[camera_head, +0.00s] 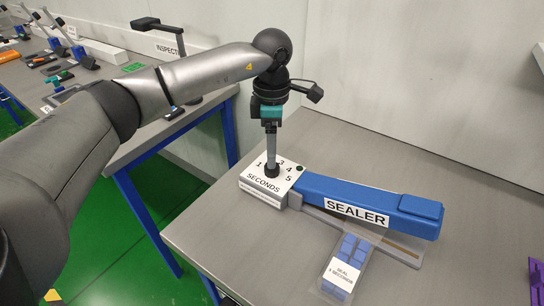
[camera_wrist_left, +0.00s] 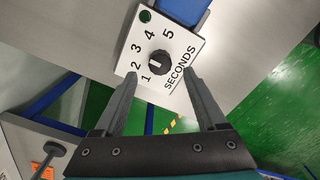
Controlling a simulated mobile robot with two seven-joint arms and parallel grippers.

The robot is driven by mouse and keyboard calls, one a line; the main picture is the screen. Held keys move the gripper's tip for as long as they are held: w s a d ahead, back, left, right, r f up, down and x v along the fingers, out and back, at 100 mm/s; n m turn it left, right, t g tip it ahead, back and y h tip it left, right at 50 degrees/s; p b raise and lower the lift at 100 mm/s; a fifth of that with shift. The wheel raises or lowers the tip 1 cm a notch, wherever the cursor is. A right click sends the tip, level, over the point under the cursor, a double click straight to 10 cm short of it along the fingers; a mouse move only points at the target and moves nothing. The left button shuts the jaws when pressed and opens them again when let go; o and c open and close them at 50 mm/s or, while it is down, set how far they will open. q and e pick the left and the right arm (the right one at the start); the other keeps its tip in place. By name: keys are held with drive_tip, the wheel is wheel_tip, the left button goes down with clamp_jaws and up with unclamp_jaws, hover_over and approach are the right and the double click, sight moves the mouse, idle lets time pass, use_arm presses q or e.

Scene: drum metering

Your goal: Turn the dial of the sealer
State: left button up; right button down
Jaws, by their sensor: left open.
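The sealer (camera_head: 335,200) is a long blue bar on a grey base. A white box (camera_head: 262,192) marked SECONDS at its left end carries the black dial (camera_head: 272,171), with numbers 1 to 5 around it. In the left wrist view the dial (camera_wrist_left: 160,63) has a white mark pointing left, roughly toward the 2. My left gripper (camera_head: 271,160) points straight down over the dial. In the left wrist view its two fingers (camera_wrist_left: 159,74) are apart, one on each side of the dial, with visible gaps. Whether the fingertips are level with the dial is unclear.
A clear pouch (camera_head: 347,264) of blue pieces with a small "SEAL ... SECONDS" label lies at the sealer's front. A green button (camera_wrist_left: 146,16) sits on the box's corner. A purple item (camera_head: 537,280) is at the right edge. The bench (camera_head: 210,235) is clear left of the sealer.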

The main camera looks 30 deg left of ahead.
use_arm(q)
wheel_tip(320, 180, up, 11)
drive_tip(key=p, duration=0.1)
drive_tip(key=shift+f, duration=0.1)
idle(0.5)
